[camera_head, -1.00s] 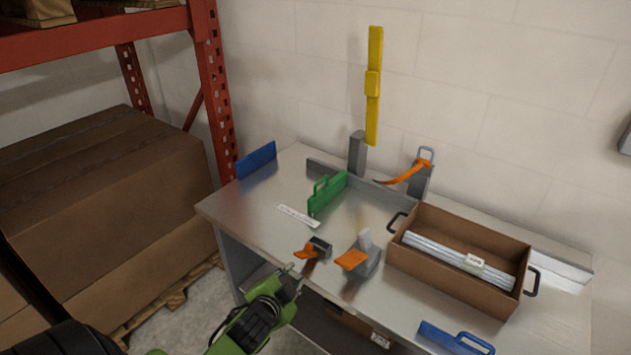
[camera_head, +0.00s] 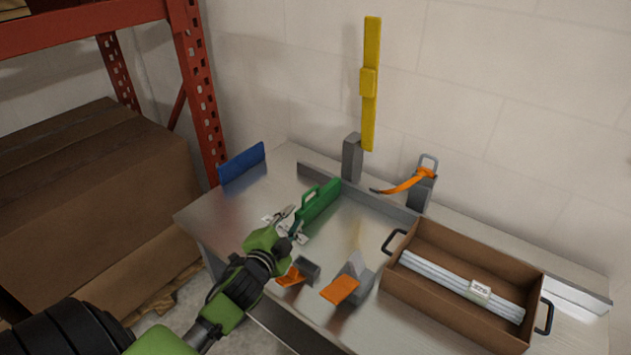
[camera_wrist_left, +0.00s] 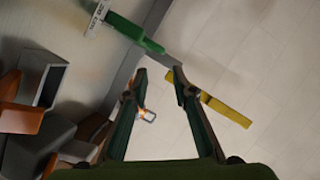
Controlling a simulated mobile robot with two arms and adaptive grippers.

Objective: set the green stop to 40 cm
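The green stop (camera_head: 317,207) is an upright green plate with a loop handle on top, standing on the metal bench toward the left. It also shows at the top of the left wrist view (camera_wrist_left: 135,33). A white scale strip lies on the bench beside it, clear in the left wrist view (camera_wrist_left: 97,18) and mostly hidden by my gripper in the head view. My left gripper (camera_head: 288,222) is open and empty, just left of the stop's near end, seemingly above the bench. Its two fingers stand apart in the wrist view (camera_wrist_left: 160,88). My right gripper is not in view.
A blue plate (camera_head: 242,163) stands at the bench's left end. Grey blocks with orange levers (camera_head: 340,290) sit near the front edge. A brown box (camera_head: 450,310) with pale rods is at right. A yellow bar (camera_head: 370,110) rises at the back beside a grey post (camera_head: 352,158).

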